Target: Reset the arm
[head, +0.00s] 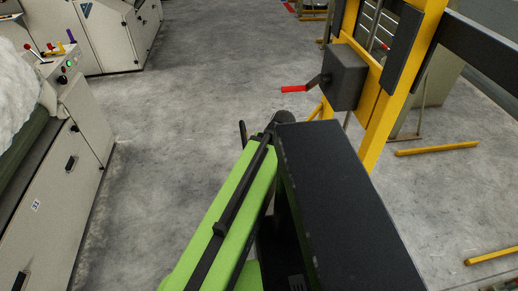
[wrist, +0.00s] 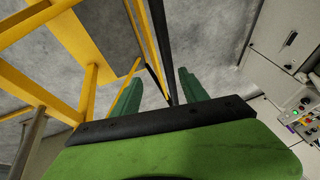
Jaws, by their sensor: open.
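My gripper (wrist: 158,88) shows in the wrist view as two green fingers standing apart on a black bar. It is open, and nothing is held between the fingers. Grey floor and thin yellow and black bars show behind the gap. In the head view my green and black arm reaches forward from the bottom middle over the floor. Its far end is mostly hidden, so I cannot make out the fingers there.
A yellow frame (head: 382,118) with a grey box (head: 345,77) and red-handled crank (head: 295,88) stands right of my arm. A cream machine (head: 62,190) with a control panel (head: 62,65) is at left. Yellow bars (head: 437,148) cross the right floor. Floor (head: 175,120) between machine and arm is clear.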

